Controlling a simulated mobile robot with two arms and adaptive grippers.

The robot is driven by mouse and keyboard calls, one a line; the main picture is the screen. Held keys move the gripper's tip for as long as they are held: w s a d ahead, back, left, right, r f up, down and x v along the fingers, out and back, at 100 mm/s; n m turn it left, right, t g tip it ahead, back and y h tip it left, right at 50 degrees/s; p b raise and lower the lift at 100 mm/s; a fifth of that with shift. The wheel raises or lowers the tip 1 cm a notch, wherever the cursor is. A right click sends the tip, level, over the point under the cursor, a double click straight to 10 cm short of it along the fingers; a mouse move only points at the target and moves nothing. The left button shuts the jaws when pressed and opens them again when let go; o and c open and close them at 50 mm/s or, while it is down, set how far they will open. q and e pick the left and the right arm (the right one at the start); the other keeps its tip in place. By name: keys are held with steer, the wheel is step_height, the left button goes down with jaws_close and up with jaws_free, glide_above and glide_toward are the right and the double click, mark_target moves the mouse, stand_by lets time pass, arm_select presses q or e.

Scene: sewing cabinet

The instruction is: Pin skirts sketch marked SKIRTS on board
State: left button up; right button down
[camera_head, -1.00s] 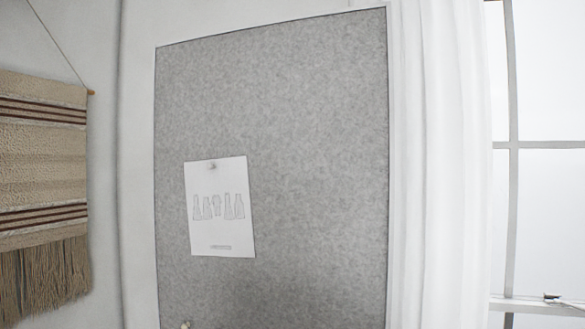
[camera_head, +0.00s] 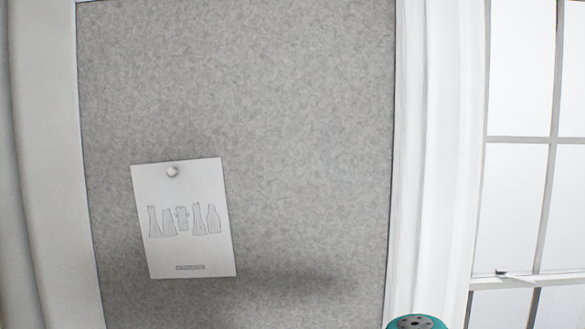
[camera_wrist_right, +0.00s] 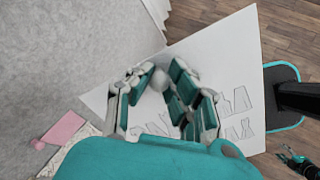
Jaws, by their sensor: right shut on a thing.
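The grey felt board (camera_head: 290,150) fills the middle of the head view. A white sheet with garment outlines (camera_head: 185,255) hangs on its lower left, held by a round-headed pin (camera_head: 172,172); its small label is unreadable. In the right wrist view, my right gripper (camera_wrist_right: 163,72) is shut on another white sheet with skirt-like outlines (camera_wrist_right: 228,50). A small pale round thing, possibly a pin, shows between the fingers. A grey speckled surface (camera_wrist_right: 60,50) lies to the left of this sheet. My left gripper (camera_wrist_right: 296,162) seems to show small at the lower right corner.
A white curtain (camera_head: 440,150) and a window (camera_head: 520,200) are right of the board. The board is bare above and right of the pinned sheet.

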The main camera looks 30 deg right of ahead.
steer(key=w+d+r+n+t+h+p, duration=0.1)
steer(key=w+d+r+n+t+p, duration=0.2)
steer(key=r, duration=0.8)
steer(key=w+d+r+n+t+h+p, duration=0.1)
steer(key=w+r+n+t+p, duration=0.3)
steer(key=r, duration=0.7)
steer(key=d+r+n+t+h+p, duration=0.1)
steer(key=r+n+t+p, duration=0.3)
steer(key=r, duration=0.8)
steer(key=m+t+h+p, duration=0.1)
steer(key=t+p, duration=0.2)
steer(key=p, duration=0.2)
glide_toward(293, 169)
steer(key=v, duration=0.7)
arm_select(q)
step_height(293, 169, up, 17)
steer(key=w+a, duration=0.1)
steer(key=w, duration=0.1)
steer(key=shift+f+b, duration=0.2)
steer(key=shift+b, duration=0.1)
arm_select(e)
steer(key=shift+x, duration=6.55)
steer(key=shift+w+d+f, duration=0.15)
steer(key=shift+w, duration=0.15)
arm_select(q)
steer(key=shift+s, duration=0.1)
